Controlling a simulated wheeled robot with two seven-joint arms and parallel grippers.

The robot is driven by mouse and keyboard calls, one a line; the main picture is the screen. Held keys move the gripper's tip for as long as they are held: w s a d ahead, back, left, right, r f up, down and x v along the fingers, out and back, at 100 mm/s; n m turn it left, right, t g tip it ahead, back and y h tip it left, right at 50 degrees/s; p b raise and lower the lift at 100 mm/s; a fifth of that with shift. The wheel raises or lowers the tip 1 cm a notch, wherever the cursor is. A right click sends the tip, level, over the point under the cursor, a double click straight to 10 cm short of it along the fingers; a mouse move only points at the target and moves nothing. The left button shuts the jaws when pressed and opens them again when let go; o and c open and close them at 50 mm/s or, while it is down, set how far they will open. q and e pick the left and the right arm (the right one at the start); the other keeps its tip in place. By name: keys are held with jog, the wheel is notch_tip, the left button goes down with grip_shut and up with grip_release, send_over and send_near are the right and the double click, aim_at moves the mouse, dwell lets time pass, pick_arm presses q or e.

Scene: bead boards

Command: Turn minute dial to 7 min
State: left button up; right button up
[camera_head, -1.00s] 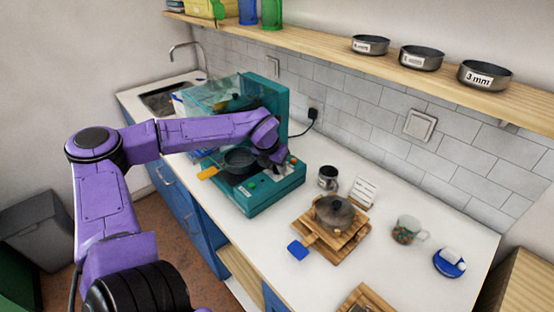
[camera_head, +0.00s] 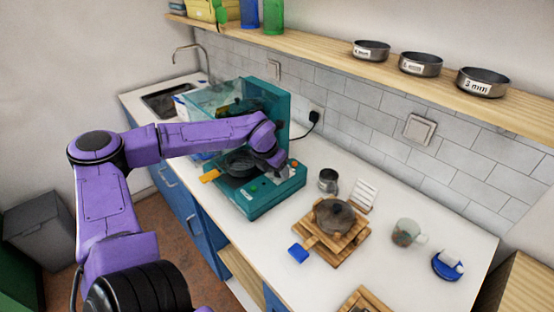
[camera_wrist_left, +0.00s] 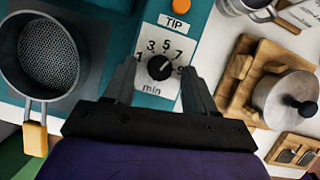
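The minute dial (camera_wrist_left: 159,67) is a black knob on a white plate marked 1, 3, 5, 7, 9 and "min" in the left wrist view. Its light pointer mark looks turned to the upper right, but the exact number is hard to read. The plate is on the teal bead machine (camera_head: 262,204). My left gripper (camera_wrist_left: 158,78) is open, with one finger on each side of the plate and a gap to the knob. In the head view the left gripper (camera_head: 277,161) hangs over the machine's right part and hides the dial. My right gripper is not in view.
An orange button (camera_wrist_left: 182,4) labelled TIP is above the dial. A dark pan (camera_head: 240,163) with an orange handle sits left of it. A lidded pot (camera_head: 334,214) on wooden boards, a metal mug (camera_head: 328,181) and a glass mug (camera_head: 405,232) stand to the right.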

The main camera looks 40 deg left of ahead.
pick_arm(q)
jog(key=shift+r, duration=0.1)
jog(key=shift+r, duration=0.3)
jog(key=b+v, duration=0.1)
jog(key=v, duration=0.8)
jog(key=shift+s+r, duration=0.25)
jog(key=shift+r, duration=0.1)
